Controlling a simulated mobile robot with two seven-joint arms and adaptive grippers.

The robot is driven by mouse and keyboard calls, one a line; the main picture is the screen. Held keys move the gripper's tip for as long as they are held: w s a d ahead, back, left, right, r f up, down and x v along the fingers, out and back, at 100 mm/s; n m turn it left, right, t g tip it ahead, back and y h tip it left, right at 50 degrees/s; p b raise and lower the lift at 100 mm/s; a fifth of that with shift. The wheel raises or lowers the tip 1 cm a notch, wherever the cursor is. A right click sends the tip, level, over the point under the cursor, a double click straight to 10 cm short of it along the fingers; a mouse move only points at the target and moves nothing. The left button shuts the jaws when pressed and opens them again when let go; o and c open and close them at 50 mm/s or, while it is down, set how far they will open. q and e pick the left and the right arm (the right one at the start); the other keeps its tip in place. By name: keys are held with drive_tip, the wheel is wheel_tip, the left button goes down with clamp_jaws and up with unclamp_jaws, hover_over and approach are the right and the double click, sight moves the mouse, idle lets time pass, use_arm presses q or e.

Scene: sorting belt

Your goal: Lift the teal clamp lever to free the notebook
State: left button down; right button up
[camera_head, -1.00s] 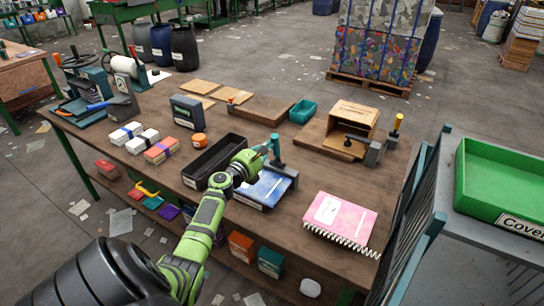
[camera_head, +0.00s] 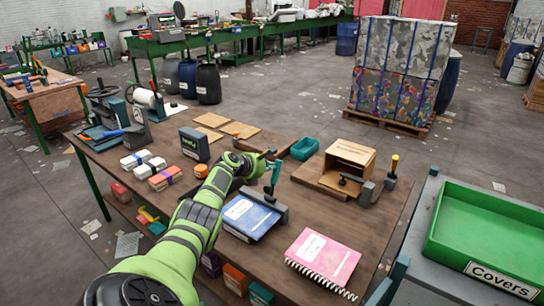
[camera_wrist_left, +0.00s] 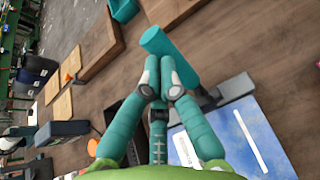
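The teal clamp lever (camera_head: 273,178) stands up from that bar. It also shows in the left wrist view (camera_wrist_left: 172,52), just beyond my fingertips. My left gripper (camera_head: 266,156) is beside the lever's upper end, at its left. In the left wrist view its teal fingers (camera_wrist_left: 160,78) are together at the tips, with nothing visible between them. I cannot tell whether they touch the lever. My right gripper is in no view.
A pink spiral notebook (camera_head: 322,259) lies to the right. A wooden box (camera_head: 350,158) and a teal tray (camera_head: 304,148) stand behind. A green bin (camera_head: 490,230) labelled Covers is at the far right. Wrapped bundles (camera_head: 143,162) lie at the left.

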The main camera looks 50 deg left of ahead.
use_arm(q)
drive_tip(key=shift+w, duration=0.35)
drive_tip(key=shift+w+r+g, duration=0.1)
drive_tip(key=shift+r+g, duration=0.1)
drive_tip(key=shift+g, duration=0.2)
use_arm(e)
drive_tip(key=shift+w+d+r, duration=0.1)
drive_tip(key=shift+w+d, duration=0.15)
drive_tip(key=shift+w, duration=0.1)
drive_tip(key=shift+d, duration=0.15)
use_arm(q)
drive_tip(key=shift+w+r, duration=0.1)
drive_tip(key=shift+r, duration=0.1)
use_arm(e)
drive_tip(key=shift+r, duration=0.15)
use_arm(q)
wheel_tip(320, 180, up, 9)
drive_tip(key=w+a+p, duration=0.1)
drive_tip(key=p, duration=0.8)
drive_tip(key=shift+w, duration=0.15)
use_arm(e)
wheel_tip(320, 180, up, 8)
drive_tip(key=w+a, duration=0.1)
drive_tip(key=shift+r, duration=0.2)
